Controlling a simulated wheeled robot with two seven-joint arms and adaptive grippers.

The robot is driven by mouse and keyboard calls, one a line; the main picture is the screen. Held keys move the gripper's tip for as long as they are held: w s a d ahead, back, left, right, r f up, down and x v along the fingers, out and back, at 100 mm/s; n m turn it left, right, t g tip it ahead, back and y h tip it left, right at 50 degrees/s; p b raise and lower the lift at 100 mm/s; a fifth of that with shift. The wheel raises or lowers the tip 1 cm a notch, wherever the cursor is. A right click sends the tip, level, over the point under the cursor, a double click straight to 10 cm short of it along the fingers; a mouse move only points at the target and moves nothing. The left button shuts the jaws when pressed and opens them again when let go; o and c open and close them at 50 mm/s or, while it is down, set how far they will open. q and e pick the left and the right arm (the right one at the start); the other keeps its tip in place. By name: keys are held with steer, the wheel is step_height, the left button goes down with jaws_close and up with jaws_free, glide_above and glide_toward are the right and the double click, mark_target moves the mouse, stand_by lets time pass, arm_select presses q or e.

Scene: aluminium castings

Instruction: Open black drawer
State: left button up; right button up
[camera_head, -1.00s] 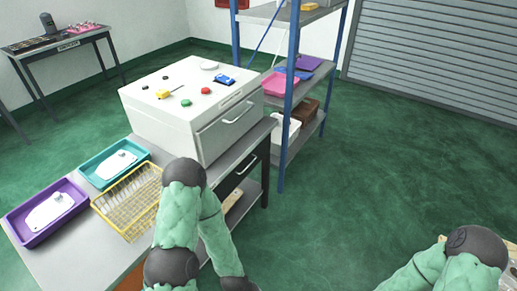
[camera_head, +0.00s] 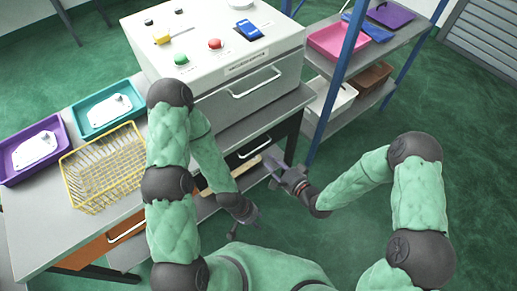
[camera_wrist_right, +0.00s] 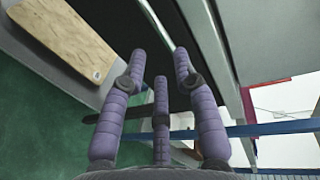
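The black drawer (camera_head: 240,157) sits under the grey tabletop and looks shut; its pale bar handle (camera_head: 254,148) shows on the front. My right gripper (camera_head: 275,165) is just in front of the drawer, low and to the right of the handle. In the right wrist view its purple fingers (camera_wrist_right: 160,75) are spread apart, with nothing held. The pale handle (camera_wrist_right: 157,22) runs toward the space between these fingers, with the dark drawer front (camera_wrist_right: 120,25) beside it. My left gripper (camera_head: 247,222) hangs below and left of the right one, away from the drawer; its finger opening is unclear.
A white cabinet (camera_head: 210,65) with its own handle stands on the tabletop. A yellow wire basket (camera_head: 100,172), teal tray (camera_head: 82,122) and purple tray (camera_head: 14,165) are at left. A blue-post shelf (camera_head: 347,65) stands close at right. A wooden board (camera_wrist_right: 65,38) lies below the drawer.

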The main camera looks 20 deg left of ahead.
steer(key=b+x, duration=0.2)
steer(key=x, duration=0.7)
steer(key=shift+a+f+b, duration=0.1)
steer(key=shift+a+b, duration=0.15)
steer(key=shift+b, duration=0.1)
steer(key=shift+c, duration=0.3)
jaws_close()
